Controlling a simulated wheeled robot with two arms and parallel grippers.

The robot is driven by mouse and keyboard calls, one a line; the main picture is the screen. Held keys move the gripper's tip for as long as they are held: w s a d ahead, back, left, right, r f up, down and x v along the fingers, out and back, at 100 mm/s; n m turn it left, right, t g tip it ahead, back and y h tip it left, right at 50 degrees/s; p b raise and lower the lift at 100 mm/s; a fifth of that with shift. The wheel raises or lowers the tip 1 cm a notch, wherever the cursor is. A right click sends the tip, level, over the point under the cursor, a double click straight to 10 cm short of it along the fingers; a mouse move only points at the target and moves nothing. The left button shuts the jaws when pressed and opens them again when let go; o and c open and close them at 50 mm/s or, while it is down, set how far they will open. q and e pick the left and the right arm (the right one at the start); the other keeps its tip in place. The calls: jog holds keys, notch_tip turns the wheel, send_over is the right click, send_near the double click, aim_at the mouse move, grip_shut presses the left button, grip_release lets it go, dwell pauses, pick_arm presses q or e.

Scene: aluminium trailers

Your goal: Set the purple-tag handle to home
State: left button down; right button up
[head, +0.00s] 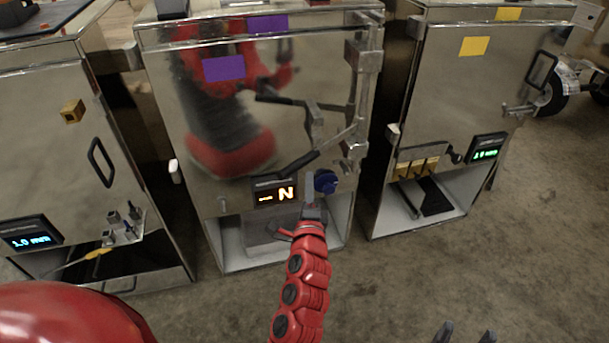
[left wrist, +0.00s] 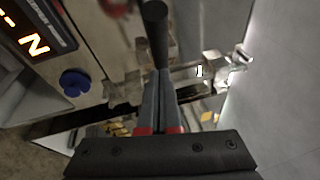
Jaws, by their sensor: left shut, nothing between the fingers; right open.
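The middle steel cabinet bears purple tags (head: 224,68). On its door a metal handle with a black grip (head: 300,164) slopes down to the left from the latch column (head: 362,90). A similar black-gripped shape (head: 278,99) shows above it; I cannot tell whether it is a reflection. A display (head: 275,192) below reads "N". My left gripper (head: 309,180) is shut and empty, just below the grip. In the left wrist view the black grip (left wrist: 155,30) lies just beyond the fingertips (left wrist: 160,72); contact is unclear. My right gripper (head: 465,332) is open at the bottom edge.
A blue knob (head: 326,182) sits right of the display, close to my left fingers. A yellow-tagged cabinet (head: 473,46) stands to the right, and another cabinet (head: 60,130) to the left. The floor (head: 420,265) in front at right is clear.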

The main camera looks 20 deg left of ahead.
aim_at(300, 168)
pick_arm(q)
jog(key=shift+w+a+r, duration=0.15)
jog(key=shift+w+a, duration=0.2)
jog(key=shift+a, duration=0.4)
jog(key=shift+w+a+r+h+p, duration=0.15)
jog(key=shift+a+r+h+p, duration=0.15)
jog(key=shift+a+p, duration=0.6)
jog(key=w+a+m+t+h+p, duration=0.1)
jog(key=w+a+m+h+p, duration=0.3)
jog(key=w+a+h, duration=0.3)
jog(key=w+a+p, duration=0.1)
jog(key=a, duration=0.3)
jog(key=shift+m+p, duration=0.3)
jog(key=shift+p, duration=0.05)
